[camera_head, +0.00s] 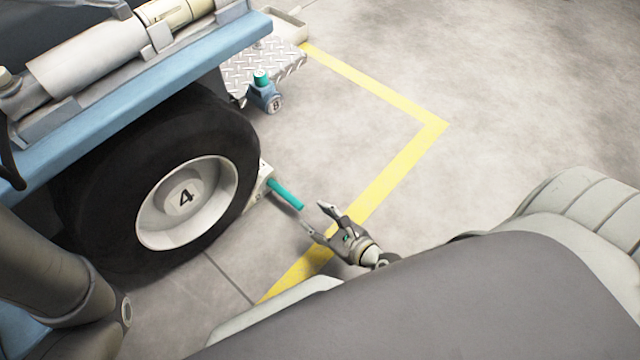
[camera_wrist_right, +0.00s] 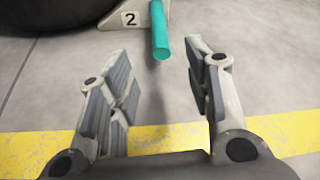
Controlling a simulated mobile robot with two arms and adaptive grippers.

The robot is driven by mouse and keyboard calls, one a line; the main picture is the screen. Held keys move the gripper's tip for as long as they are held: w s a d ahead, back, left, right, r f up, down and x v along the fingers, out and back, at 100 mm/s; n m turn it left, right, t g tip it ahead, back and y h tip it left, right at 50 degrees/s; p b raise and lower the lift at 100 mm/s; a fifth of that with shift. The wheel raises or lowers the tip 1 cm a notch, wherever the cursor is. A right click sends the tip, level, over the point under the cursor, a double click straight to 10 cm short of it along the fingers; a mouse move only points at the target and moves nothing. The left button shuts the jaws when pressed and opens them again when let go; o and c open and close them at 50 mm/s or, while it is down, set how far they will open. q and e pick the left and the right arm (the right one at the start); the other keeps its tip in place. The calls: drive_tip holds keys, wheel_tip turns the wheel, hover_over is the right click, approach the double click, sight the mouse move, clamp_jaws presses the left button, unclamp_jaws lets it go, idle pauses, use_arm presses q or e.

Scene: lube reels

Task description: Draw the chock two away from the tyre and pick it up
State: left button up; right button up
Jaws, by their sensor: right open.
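The tyre (camera_head: 98,205), with a white hub marked 4, stands on the floor at the left of the head view. The chock (camera_head: 262,180) is a pale block against the tyre's right side, partly hidden by it. A teal handle (camera_head: 286,194) sticks out from it toward my right gripper. In the right wrist view the chock (camera_wrist_right: 126,19) bears a label 2 and its teal handle (camera_wrist_right: 160,32) points at the gap between the fingers. My right gripper (camera_head: 316,217) is open and empty, just short of the handle's end. My left gripper is not in view.
A yellow floor line (camera_head: 395,178) runs beneath my right gripper. The blue vehicle frame (camera_head: 150,90) overhangs the tyre. The floor to the right is clear.

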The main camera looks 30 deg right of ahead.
sight(299, 206)
drive_tip(key=b+x, duration=0.1)
drive_tip(key=x, duration=0.9)
drive_tip(key=shift+w+a+f+b, duration=0.1)
drive_tip(key=shift+w+f+b, duration=0.1)
drive_tip(key=shift+b, duration=0.15)
clamp_jaws()
